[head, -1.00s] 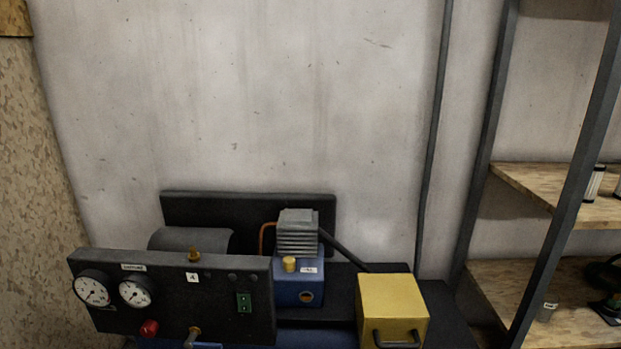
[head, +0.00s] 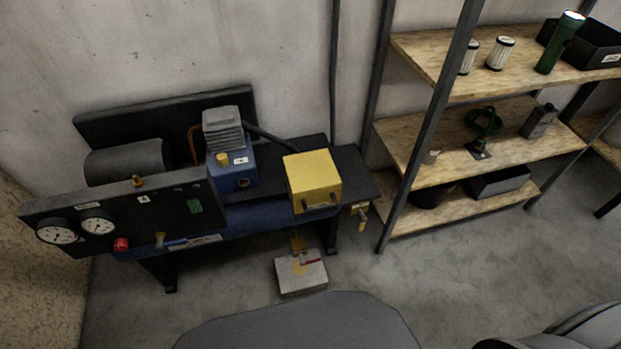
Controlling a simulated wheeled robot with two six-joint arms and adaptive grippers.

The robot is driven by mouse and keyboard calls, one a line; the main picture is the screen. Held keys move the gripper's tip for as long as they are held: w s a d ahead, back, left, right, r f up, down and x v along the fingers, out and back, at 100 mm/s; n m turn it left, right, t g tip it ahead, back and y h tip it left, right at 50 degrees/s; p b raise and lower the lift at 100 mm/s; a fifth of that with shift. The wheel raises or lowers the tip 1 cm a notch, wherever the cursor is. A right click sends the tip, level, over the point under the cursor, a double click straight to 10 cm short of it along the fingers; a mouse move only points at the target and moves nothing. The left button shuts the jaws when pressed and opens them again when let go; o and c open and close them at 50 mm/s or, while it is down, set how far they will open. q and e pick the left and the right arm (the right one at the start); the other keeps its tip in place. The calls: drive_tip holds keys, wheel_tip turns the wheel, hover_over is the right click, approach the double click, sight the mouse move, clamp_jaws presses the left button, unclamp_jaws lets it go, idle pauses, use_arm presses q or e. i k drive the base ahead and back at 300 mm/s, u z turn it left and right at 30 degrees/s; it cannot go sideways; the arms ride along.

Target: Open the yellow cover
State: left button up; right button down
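The yellow cover (head: 313,177) is a box-shaped lid on the right end of the compressor bench, in the middle of the head view. A dark handle (head: 321,206) runs along the lower edge of its front face. The cover sits closed and upright, and what is under it is hidden. Neither gripper shows in the head view. Grey rounded parts at the bottom edge seem to be mine.
The bench holds a blue pump (head: 232,166) and a black gauge panel (head: 131,212). A grey box (head: 301,273) sits on the floor below the cover. A wooden-shelved rack (head: 497,130) stands to the right. Grey floor (head: 417,277) is clear in front of the rack.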

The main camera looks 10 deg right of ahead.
sight(313, 184)
drive_tip(key=z, duration=0.05)
drive_tip(key=k, duration=0.5)
drive_tip(key=z, duration=1.95)
drive_tip(key=i, duration=1.3)
drive_tip(key=u, duration=2.15)
